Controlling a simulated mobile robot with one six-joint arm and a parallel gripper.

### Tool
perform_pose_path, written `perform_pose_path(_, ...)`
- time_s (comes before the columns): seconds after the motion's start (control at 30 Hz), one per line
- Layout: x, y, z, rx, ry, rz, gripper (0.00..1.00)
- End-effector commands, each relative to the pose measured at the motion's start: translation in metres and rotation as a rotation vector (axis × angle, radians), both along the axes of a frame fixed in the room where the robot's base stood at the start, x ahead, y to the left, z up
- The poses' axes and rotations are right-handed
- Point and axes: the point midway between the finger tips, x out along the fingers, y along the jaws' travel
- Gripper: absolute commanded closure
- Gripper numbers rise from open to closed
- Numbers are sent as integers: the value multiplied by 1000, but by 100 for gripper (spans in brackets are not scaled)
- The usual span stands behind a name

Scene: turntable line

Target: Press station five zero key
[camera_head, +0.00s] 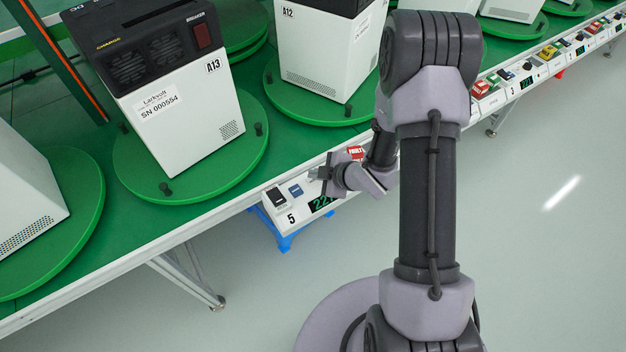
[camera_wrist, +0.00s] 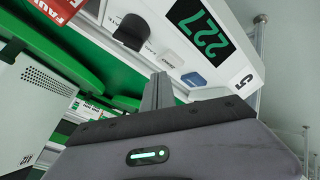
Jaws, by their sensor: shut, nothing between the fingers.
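The station five panel (camera_head: 284,212) is a white box on the line's front edge, marked 5. It bears a blue key (camera_head: 296,190), a black switch (camera_head: 277,196) and a green-digit display (camera_head: 321,203). In the wrist view the display (camera_wrist: 200,28) reads 227, with the blue key (camera_wrist: 193,79) near the 5; the lettering on the key is too small to read. My gripper (camera_head: 317,174) is shut and empty, just above and right of the blue key in the head view. Its fingers (camera_wrist: 157,93) show beside the key in the wrist view; contact cannot be told.
A red FAULT sign (camera_head: 355,153) stands beyond my gripper, and a dark knob (camera_wrist: 131,31) is on the panel in the wrist view. Unit A13 (camera_head: 190,125) sits on a green turntable (camera_head: 140,185) behind the panel. Open floor (camera_head: 545,240) lies to the right.

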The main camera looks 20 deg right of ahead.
Motion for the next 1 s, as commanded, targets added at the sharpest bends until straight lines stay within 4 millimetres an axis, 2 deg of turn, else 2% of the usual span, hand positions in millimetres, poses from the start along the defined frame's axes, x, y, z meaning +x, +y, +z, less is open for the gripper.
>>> perform_pose_path(0.43, 0, 0, -10, 0, 0, 0, 100)
perform_pose_path(1.0, 0, 0, -11, 0, 0, 0, 100)
